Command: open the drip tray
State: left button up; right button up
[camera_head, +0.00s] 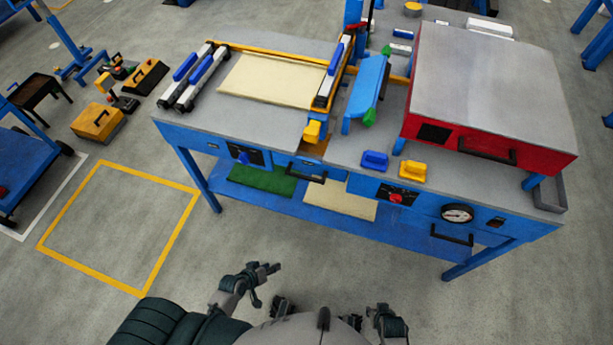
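A blue-framed workbench (235,113) with a grey top stands in front of me. No part is clearly labelled as the drip tray. A black handle (306,176) sits on a drawer-like blue front in the middle. Another black handle (452,236) sits low on the right front; I cannot tell which belongs to the tray. Both fronts look closed. My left gripper (263,282) is in front of the bench, fingers apart, empty and touching nothing. My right gripper (384,318) is at the bottom edge, apart from the bench; its fingers are too unclear to judge.
A red box (518,155) with a grey lid stands on the bench's right. A blue block (374,160) and yellow block (412,171) lie near the front edge. A lower blue shelf (290,207) holds green and cream panels. The floor between me and the bench is clear.

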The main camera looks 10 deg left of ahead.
pick_arm(q)
jog(key=w+r+n+t+h+b, duration=0.3)
jog(key=w+r+n+t, duration=0.3)
jog(key=r, duration=0.6)
jog(key=n+t+h+b, duration=0.1)
jog(key=n+t+b, duration=0.1)
jog(key=n+t, duration=0.15)
send_near(305, 176)
jog(key=a+v, duration=0.1)
jog(key=v, duration=0.6)
pick_arm(e)
jog(key=w+a+r+t, duration=0.1)
jog(key=w+r+t, duration=0.25)
jog(key=r, duration=1.15)
jog(key=s+d+f+g+p, duration=0.2)
jog(key=s+g+p, duration=0.1)
jog(key=s+g, duration=0.3)
pick_arm(q)
jog(key=shift+g, duration=0.25)
jog(key=x, duration=0.5)
jog(key=p+x, duration=0.1)
jog(key=x, duration=1.1)
jog(key=shift+d+p, duration=0.3)
jog(key=shift+d, duration=0.1)
pick_arm(e)
notch_tip(305, 176, down, 6)
jog(key=shift+t, duration=0.45)
pick_arm(q)
grip_shut()
